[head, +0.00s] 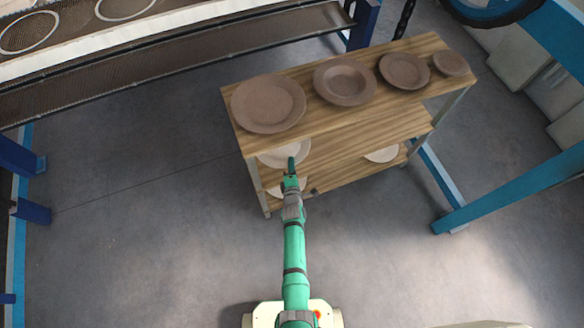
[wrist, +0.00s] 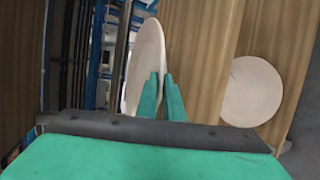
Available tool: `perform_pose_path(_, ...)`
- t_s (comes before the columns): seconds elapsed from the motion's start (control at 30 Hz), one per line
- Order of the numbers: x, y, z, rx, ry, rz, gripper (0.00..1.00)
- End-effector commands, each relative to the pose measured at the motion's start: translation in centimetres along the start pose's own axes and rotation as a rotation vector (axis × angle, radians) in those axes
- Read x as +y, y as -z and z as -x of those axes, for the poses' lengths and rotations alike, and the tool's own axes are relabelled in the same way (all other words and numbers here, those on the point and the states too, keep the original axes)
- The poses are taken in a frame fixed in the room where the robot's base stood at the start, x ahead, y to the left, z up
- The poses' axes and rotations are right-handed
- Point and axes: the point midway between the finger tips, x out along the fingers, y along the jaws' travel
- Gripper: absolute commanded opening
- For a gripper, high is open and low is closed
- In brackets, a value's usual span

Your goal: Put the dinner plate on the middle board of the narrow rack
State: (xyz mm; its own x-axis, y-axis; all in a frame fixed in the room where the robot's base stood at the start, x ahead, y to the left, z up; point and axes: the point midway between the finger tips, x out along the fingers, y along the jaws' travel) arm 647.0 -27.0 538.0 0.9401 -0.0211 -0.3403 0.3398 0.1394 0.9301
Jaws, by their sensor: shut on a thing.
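My gripper (head: 291,168) is shut on the rim of the pale dinner plate (head: 286,152). In the wrist view the fingers (wrist: 161,92) close on the plate (wrist: 148,50), which shows nearly edge-on. In the head view it is at the left end of the middle board (head: 350,143) of the wooden rack, just under the top board (head: 305,92), which hides its far part. I cannot tell whether it touches the middle board.
Lower down are a pale dish (head: 381,154) at the right and another, partly hidden, below my gripper. The right part of the middle board is bare. Blue posts (head: 510,190) stand at the right.

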Motion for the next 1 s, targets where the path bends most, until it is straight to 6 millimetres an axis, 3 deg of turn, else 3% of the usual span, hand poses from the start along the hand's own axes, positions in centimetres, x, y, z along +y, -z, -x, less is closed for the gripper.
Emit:
perform_pose_path(0.3, -2.5, 0.3, -1.1, -0.002, -0.005, -0.002, 0.0)
perform_pose_path(0.8, -3.1, 0.4, -1.3, -0.002, -0.005, -0.001, 0.0)
perform_pose_path(0.83, -3.4, 0.4, -1.2, -0.001, 0.001, 0.0, 0.12)
perform_pose_path(0.87, -3.4, 0.4, -1.2, -0.001, 0.0, 0.001, 0.15)
perform_pose_path(1.0, -3.3, 0.4, -1.2, -0.001, 0.0, 0.001, 0.15)
